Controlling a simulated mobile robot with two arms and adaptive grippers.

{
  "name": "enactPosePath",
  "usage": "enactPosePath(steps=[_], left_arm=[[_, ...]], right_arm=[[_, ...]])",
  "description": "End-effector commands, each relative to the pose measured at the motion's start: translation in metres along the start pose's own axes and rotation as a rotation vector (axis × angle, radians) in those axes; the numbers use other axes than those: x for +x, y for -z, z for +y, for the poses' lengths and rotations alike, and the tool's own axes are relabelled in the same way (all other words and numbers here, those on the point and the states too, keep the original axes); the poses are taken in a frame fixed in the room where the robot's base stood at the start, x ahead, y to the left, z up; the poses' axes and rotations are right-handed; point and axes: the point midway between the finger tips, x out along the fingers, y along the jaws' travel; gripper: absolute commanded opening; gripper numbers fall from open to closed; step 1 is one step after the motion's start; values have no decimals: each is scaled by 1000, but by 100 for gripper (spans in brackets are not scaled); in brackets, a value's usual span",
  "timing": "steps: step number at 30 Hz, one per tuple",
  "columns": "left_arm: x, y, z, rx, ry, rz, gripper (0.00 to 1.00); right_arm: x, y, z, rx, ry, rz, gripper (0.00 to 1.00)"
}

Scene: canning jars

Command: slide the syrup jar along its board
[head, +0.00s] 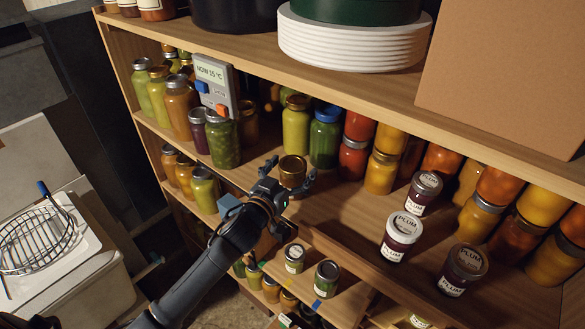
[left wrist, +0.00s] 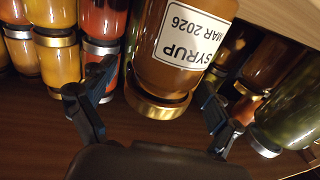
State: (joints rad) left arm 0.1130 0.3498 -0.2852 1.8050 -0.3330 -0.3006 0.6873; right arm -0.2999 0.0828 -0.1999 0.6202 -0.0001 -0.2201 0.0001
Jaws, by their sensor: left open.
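The syrup jar (left wrist: 172,55) is amber with a gold lid and a white label reading SYRUP MAR 2026, upside down in the left wrist view. In the head view, its gold lid (head: 293,163) shows at the front of the middle shelf board (head: 335,207), with its body partly hidden by my gripper. My left gripper (head: 290,172) is open, with one finger on each side of the jar. In the left wrist view the open gripper (left wrist: 154,78) has the jar between and beyond its fingertips; whether either finger touches it I cannot tell. My right gripper is not in view.
Green jars (head: 325,135) and orange jars (head: 382,170) stand behind the syrup jar. Plum jars (head: 402,232) stand to the right. The board is bare right of the gripper. Smaller jars (head: 326,278) stand below.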

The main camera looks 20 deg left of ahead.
Motion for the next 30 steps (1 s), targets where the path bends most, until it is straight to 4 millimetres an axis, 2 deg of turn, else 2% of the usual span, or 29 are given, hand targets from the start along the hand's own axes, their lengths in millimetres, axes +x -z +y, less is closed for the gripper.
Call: enactPosePath(steps=[8,11,21,25,30], left_arm=[[-8,-1,0,-1,-1,-1,90],[-22,-2,0,-2,-1,-3,90],[-89,-2,0,-1,0,-4,90],[-106,-1,0,-1,0,-2,90],[-118,0,0,-1,0,0,90]], right_arm=[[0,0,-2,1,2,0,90],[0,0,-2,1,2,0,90],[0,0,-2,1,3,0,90],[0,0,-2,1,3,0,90],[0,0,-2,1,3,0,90]])
